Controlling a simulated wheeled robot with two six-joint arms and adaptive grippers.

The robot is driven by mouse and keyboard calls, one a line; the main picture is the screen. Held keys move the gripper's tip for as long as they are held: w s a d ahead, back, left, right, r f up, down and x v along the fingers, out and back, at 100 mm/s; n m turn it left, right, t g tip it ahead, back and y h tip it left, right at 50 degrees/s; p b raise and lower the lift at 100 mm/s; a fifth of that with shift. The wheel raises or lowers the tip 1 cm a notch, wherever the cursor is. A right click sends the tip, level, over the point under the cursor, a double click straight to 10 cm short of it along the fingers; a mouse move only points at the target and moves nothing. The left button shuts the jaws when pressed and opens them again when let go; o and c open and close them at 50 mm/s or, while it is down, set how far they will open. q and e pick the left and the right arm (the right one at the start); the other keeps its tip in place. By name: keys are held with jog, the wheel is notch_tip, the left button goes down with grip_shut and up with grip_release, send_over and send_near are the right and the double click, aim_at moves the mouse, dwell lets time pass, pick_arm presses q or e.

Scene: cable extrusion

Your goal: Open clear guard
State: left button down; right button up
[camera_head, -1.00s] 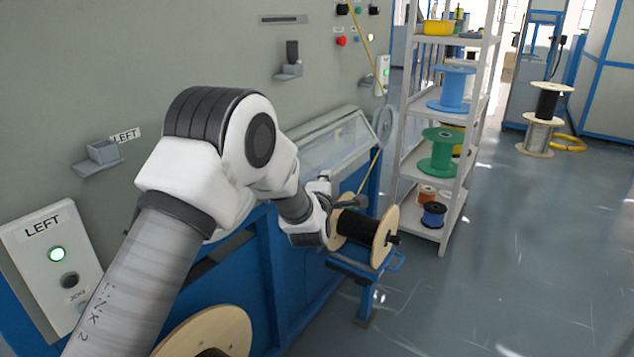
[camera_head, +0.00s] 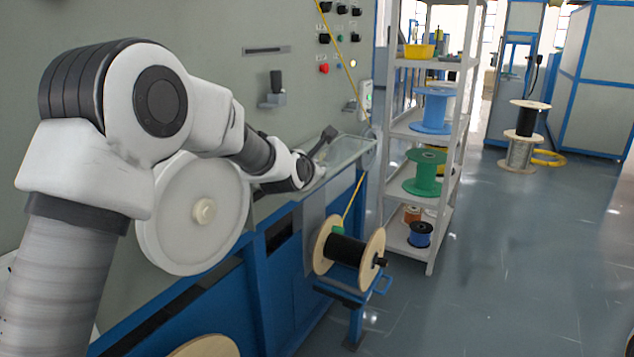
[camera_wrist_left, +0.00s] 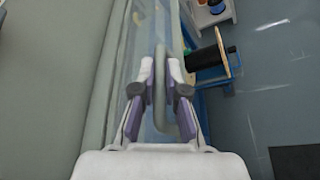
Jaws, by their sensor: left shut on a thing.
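The clear guard (camera_head: 345,152) is a transparent panel with a pale frame, on the blue machine below the grey wall panel. Its front edge stands out from the wall, so it appears raised. In the left wrist view the guard (camera_wrist_left: 133,45) lies under and ahead of the fingers. My left gripper (camera_head: 322,146) is at the guard's front edge. In the wrist view its fingers (camera_wrist_left: 160,85) are closed around a pale grey bar-like handle (camera_wrist_left: 160,118). The exact contact is small and partly hidden in the head view. My right gripper is in neither view.
A large white wheel (camera_head: 180,235) is beside my left arm. A wooden spool with black winding (camera_head: 347,249) sits below the guard, with a yellow cable (camera_head: 354,197) rising from it. A white shelf (camera_head: 437,230) stands to the right.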

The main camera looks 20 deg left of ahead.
pick_arm(q)
jog(key=shift+a+r, duration=0.25)
jog(key=shift+r, duration=0.5)
jog(key=c, duration=1.2)
grip_release()
jog(key=shift+a, duration=0.1)
jog(key=v, duration=1.2)
